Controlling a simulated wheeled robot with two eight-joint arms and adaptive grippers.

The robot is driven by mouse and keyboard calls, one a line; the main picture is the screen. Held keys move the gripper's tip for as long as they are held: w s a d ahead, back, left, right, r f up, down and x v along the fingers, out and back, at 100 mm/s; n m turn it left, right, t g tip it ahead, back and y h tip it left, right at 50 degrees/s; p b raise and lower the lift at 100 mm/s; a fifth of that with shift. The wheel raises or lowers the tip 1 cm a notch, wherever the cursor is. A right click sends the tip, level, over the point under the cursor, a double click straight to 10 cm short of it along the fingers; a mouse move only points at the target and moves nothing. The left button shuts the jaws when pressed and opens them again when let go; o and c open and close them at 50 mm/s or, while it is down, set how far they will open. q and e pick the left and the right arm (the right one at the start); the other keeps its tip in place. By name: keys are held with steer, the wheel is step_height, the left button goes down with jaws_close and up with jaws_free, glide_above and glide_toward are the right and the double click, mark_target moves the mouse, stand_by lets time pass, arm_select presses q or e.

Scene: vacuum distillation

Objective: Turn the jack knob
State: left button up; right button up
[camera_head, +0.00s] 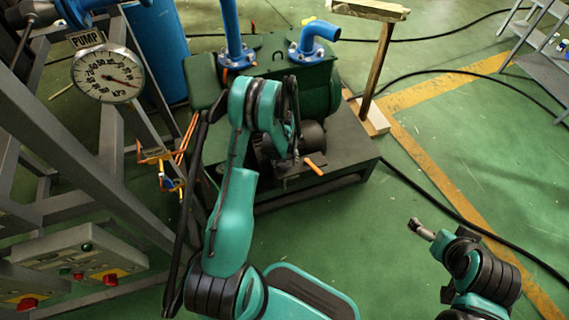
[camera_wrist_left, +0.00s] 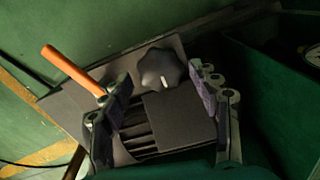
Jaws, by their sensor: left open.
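A black lobed knob (camera_wrist_left: 162,68) with a pale mark shows in the left wrist view. It sits just past the fingertips of my left gripper (camera_wrist_left: 160,88), roughly between them. The gripper is open and holds nothing. In the head view, my left gripper (camera_head: 290,152) reaches down to the front of the dark green machine, and I cannot make out the knob there. An orange handle (camera_head: 314,168) sticks out beside it, and it also shows left of the fingers in the left wrist view (camera_wrist_left: 72,70). My right gripper (camera_head: 421,230) is at the lower right, its jaws unclear.
The green machine (camera_head: 345,165) has blue pipes (camera_head: 315,35) on top. A grey frame with a pressure gauge (camera_head: 107,74) and a control box (camera_head: 80,258) stands at left. A wooden post (camera_head: 376,70) stands behind. Black cables cross the open green floor at right.

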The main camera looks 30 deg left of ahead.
arm_select(q)
step_height(320, 180, up, 10)
stand_by(0.3)
steer(key=shift+r, duration=0.15)
step_height(320, 180, up, 10)
steer(key=m+t, duration=0.1)
steer(key=m, duration=0.1)
glide_above(285, 166)
steer(key=s+d, duration=0.1)
steer(key=d, duration=0.3)
steer(key=s+d+r+m+t, duration=0.2)
steer(key=s+d+r, duration=0.25)
steer(key=r, duration=0.45)
steer(key=s+d+r+m+t, duration=0.1)
steer(key=s+d+r+t, duration=0.1)
steer(key=s, duration=0.4)
steer(key=s+d+r+m+t, duration=0.1)
steer(key=s+d+r+m, duration=0.1)
steer(key=s, duration=0.4)
steer(key=shift+s+d+r+m+t, duration=0.35)
steer(key=shift+d+r, duration=0.45)
steer(key=shift+d, duration=0.4)
steer(key=shift+o, duration=0.3)
steer(key=shift+s+d, duration=0.1)
steer(key=shift+s, duration=0.15)
steer(key=shift+o, duration=1.1)
steer(key=shift+s+d+t, duration=0.1)
steer(key=shift+s+t, duration=0.05)
steer(key=shift+t, duration=0.1)
